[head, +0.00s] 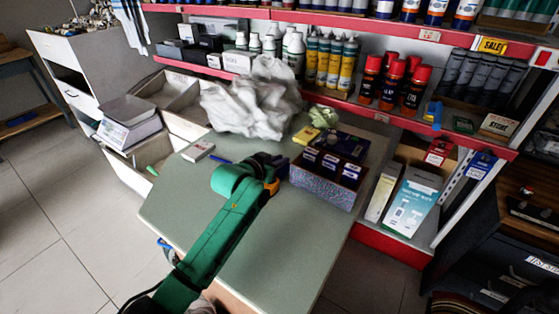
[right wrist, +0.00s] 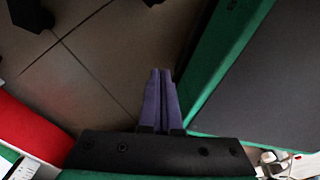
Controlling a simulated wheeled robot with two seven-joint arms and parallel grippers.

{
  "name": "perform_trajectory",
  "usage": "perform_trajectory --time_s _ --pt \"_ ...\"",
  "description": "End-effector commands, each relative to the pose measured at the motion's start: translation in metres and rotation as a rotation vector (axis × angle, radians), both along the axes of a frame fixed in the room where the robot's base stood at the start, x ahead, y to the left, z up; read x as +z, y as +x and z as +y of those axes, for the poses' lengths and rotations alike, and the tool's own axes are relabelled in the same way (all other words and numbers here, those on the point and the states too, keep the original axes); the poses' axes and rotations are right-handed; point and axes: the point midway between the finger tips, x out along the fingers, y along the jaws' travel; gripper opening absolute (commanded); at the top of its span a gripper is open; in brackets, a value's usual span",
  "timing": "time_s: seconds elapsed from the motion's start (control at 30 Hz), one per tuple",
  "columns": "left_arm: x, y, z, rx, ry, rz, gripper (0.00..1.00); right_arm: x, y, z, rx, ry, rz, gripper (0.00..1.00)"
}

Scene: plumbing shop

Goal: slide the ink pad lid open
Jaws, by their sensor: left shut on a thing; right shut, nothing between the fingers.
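My left gripper (head: 281,168) is over the green counter, at the left side of a patterned box. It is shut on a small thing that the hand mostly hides. I cannot make out the ink pad or its lid for certain, nor whether the lid has slid. An orange patch (head: 272,187) shows beside the fingers; I cannot tell what it belongs to. My right gripper (right wrist: 160,100) is shut and empty in the right wrist view, with floor tiles beyond its fingers.
The patterned box (head: 322,187) stands close right of the left gripper, with a dark blue box (head: 342,142) behind it. A crumpled white heap (head: 253,103) and a small white box (head: 198,150) lie farther back. The near part of the counter (head: 275,265) is clear.

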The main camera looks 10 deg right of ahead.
Motion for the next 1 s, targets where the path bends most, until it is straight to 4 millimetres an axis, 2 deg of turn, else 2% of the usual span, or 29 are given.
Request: perform_trajectory --time_s 0.8,0.9,1.0 --pt "-0.001 0.000 0.000 0.000 0.001 0.003 0.00 0.000 0.000 -0.002 0.000 -0.003 0.000 0.00" --pt "-0.002 0.005 0.005 0.001 0.004 0.002 0.00 -0.002 0.000 -0.003 0.000 -0.004 0.000 0.00" --pt "-0.004 0.019 0.019 0.003 0.007 0.000 0.00 -0.007 -0.001 -0.003 0.000 -0.004 0.001 0.00"
